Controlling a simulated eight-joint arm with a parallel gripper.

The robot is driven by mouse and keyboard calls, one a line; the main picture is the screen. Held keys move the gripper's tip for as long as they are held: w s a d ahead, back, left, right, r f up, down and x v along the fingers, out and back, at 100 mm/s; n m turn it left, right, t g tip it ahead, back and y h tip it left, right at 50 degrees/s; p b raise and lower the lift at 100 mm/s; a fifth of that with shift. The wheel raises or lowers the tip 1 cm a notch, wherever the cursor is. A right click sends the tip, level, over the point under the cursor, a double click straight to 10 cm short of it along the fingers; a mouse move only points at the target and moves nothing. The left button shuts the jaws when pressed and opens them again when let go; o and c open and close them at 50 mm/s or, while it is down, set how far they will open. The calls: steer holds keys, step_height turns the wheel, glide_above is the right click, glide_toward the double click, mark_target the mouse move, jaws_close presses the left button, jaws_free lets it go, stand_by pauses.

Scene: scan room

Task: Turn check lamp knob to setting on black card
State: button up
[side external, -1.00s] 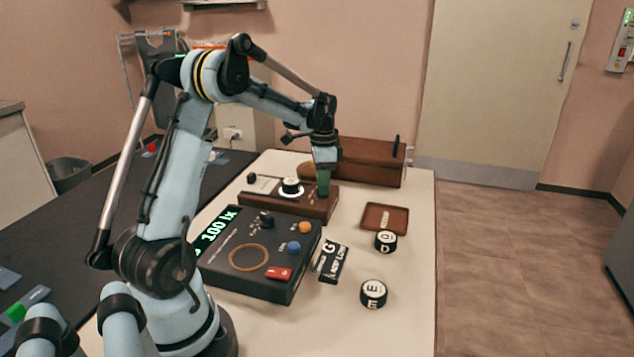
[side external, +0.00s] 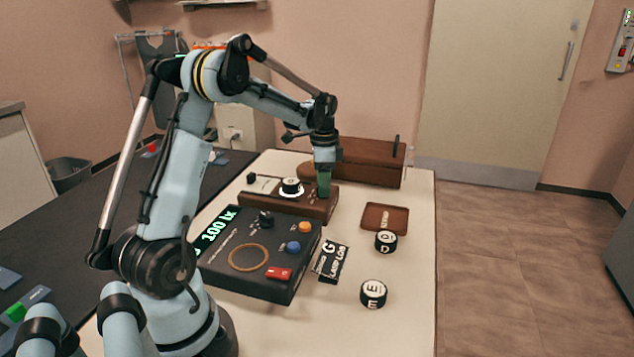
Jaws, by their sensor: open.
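A black card (side external: 331,261) with white lettering lies on the pale table, right of the black console; its small print is hard to read, with a large G at the top. The console (side external: 220,277) has a lit green display (side external: 215,231) reading 100 lx and a black knob (side external: 266,220). Behind it, a wooden-based unit (side external: 312,206) carries another black knob (side external: 291,186) on a white dial. I cannot tell which knob is the check lamp knob. My gripper (side external: 323,194), with green fingers pointing down, is open at the unit's right end, right of the dial knob.
Two lettered round pieces (side external: 386,242) (side external: 374,294) and a brown tray (side external: 372,217) are at the right. A wooden box (side external: 370,165) stands behind.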

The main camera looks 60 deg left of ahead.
step_height(320, 180, up, 12)
stand_by(0.6)
steer(key=shift+d, duration=0.1)
steer(key=s+d+r+n+t+y, duration=0.1)
steer(key=s+d+n+t, duration=0.15)
steer(key=d, duration=1.25)
steer(key=s+d+f+n+t+h, duration=0.1)
steer(key=s+d+f+n+t, duration=0.1)
steer(key=s+d+f+t, duration=0.2)
steer(key=shift+s+d+f+t, duration=0.5)
steer(key=shift+s+d, duration=1.3)
steer(key=shift+d, duration=1.65)
steer(key=shift+f+n, duration=0.15)
steer(key=shift+n, duration=0.1)
